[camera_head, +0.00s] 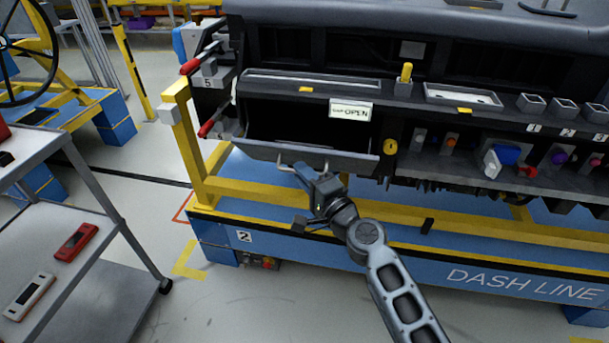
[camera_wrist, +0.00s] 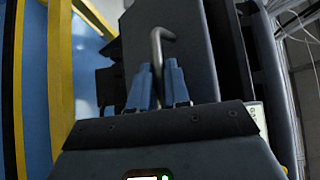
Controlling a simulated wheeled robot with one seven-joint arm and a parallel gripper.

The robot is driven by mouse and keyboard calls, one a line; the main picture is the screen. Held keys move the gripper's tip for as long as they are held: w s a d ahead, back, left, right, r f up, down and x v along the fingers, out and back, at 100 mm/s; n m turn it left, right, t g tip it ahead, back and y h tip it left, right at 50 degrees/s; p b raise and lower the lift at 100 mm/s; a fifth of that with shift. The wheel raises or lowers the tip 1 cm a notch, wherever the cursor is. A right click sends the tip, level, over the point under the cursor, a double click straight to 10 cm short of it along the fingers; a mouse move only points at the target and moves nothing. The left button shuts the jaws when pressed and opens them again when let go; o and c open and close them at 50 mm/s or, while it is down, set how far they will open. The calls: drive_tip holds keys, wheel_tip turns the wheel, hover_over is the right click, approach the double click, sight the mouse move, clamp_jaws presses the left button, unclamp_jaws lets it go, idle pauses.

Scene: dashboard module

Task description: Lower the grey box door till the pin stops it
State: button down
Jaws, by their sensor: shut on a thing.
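The grey box door (camera_head: 330,158) hangs lowered at the bottom front of the dark box opening (camera_head: 300,125), its panel tilted outward. It also shows in the wrist view (camera_wrist: 195,50) as a dark grey panel. My gripper (camera_head: 303,170) is shut on the door's metal handle (camera_head: 284,160). In the wrist view, the blue fingers of my gripper (camera_wrist: 160,80) stand on both sides of the bent handle rod (camera_wrist: 157,42). I cannot tell which part is the stop pin.
A yellow peg (camera_head: 407,72) stands on the ledge and a yellow knob (camera_head: 390,147) sits right of the opening. A yellow frame rail (camera_head: 480,226) and the blue base (camera_head: 400,262) run below the door. A grey cart (camera_head: 85,225) stands at left. Open floor lies between.

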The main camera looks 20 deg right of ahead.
drive_tip(key=shift+s+a+f+b, duration=0.1)
drive_tip(key=shift+s+f+b, duration=0.1)
drive_tip(key=shift+f, duration=0.2)
drive_tip(key=shift+s+a+f+b, duration=0.1)
drive_tip(key=shift+f+b, duration=0.1)
drive_tip(key=shift+f, duration=0.15)
drive_tip(key=c, duration=1.2)
unclamp_jaws()
drive_tip(key=shift+o, duration=0.2)
drive_tip(key=s+d, duration=0.1)
drive_tip(key=s, duration=0.6)
drive_tip(key=shift+s+d+b, duration=0.15)
drive_tip(key=shift+s+b, duration=0.2)
drive_tip(key=shift+b, duration=0.05)
